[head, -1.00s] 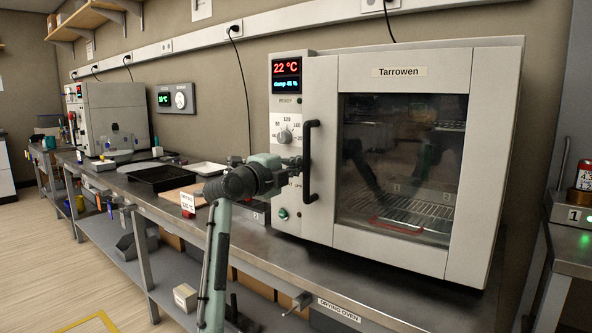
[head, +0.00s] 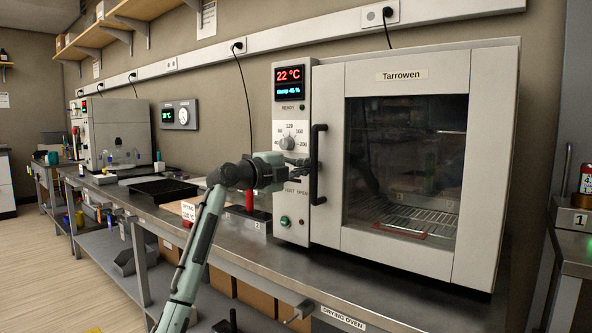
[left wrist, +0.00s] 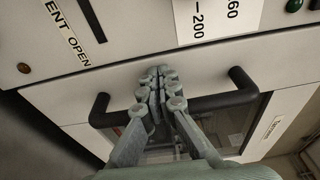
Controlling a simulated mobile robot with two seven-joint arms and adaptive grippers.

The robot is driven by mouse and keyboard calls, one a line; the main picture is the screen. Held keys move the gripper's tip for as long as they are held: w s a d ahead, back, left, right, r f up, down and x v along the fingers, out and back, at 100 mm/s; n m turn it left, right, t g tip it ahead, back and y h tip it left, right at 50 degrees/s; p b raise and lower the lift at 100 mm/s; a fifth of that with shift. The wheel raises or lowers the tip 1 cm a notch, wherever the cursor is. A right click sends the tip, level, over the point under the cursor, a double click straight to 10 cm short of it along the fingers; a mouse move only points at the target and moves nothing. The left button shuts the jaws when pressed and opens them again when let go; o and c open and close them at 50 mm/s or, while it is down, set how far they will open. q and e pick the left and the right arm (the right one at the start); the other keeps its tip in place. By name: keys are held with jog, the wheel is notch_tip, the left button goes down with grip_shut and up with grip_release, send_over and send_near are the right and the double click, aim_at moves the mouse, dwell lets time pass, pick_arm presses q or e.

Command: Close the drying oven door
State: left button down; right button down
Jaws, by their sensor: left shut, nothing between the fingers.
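The drying oven (head: 400,60), labelled Tarrowen, stands on the steel bench. Its door (head: 400,253) has a large dark window and a vertical black handle (head: 318,190) at its left side. The door looks about flush with the control panel (head: 292,225); I cannot tell whether a narrow gap remains. My left gripper (head: 303,166) is at the handle's middle. In the left wrist view, its closed fingers (left wrist: 158,78) cross in front of the handle (left wrist: 225,100), with nothing between them; contact is unclear. My right gripper is out of view.
A wire rack (head: 415,217) and a red-edged item (head: 402,233) show through the window. A black tray (head: 165,189) and a red cylinder (head: 249,200) stand left of the oven. Another grey appliance (head: 120,130) is farther left. A numbered station (head: 570,217) is at the right.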

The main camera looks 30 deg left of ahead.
pick_arm(q)
jog(key=shift+a+r+y, duration=0.25)
jog(key=shift+a+y, duration=0.05)
jog(key=shift+a, duration=0.35)
jog(key=d+v, duration=0.1)
jog(key=v, duration=1)
jog(key=shift+s+f, duration=0.3)
jog(key=shift+s, duration=0.2)
jog(key=shift+a, duration=0.15)
